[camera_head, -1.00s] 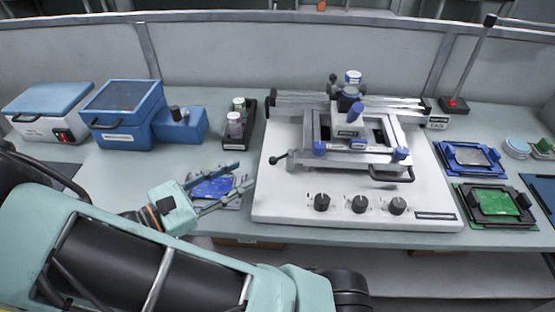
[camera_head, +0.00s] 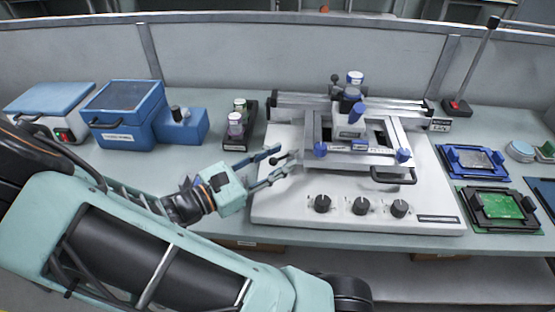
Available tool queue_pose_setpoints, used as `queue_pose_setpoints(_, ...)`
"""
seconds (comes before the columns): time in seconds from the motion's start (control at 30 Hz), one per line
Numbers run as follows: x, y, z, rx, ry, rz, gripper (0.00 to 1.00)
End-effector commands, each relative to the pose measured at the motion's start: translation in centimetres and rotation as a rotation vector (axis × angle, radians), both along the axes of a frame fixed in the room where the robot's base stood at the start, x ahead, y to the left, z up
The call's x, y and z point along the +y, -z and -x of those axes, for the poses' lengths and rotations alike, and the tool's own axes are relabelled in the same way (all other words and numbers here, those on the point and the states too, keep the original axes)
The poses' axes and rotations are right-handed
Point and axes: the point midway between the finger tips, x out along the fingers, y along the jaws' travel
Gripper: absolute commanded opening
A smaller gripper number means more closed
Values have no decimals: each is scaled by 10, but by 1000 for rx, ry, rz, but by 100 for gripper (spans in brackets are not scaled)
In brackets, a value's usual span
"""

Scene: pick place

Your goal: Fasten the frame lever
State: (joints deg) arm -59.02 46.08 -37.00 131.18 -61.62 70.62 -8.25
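The white machine (camera_head: 275,208) stands at the middle of the bench with a grey metal frame (camera_head: 322,131) on top. A small lever with a dark ball knob (camera_head: 276,161) sticks out at the left of the frame. My gripper (camera_head: 279,164) reaches in from the left, its two fingers spread apart, with the knob between or just behind the fingertips. I cannot tell whether the fingers touch it. The rest of the lever is partly hidden near the fingertips. A black handle (camera_head: 394,177) sits at the frame's front right.
Three dark knobs (camera_head: 322,203) line the machine's front. A rack with bottles (camera_head: 238,125) stands behind my gripper. Blue boxes (camera_head: 125,110) stand at the left. Blue and green board holders (camera_head: 497,205) lie at the right, near a black-based upright rod (camera_head: 458,107).

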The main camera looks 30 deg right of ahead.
Motion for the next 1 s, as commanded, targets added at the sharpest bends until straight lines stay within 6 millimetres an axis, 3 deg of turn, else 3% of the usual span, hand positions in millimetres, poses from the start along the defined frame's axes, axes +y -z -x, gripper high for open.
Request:
queue_pose_setpoints(0.2, 0, 0, 0, 0, 0, 0, 33)
queue_pose_setpoints(0.5, 0, 0, 0, 0, 0, -1, 1)
queue_pose_setpoints(1.0, 0, 0, -2, -1, 22, -1, 0)
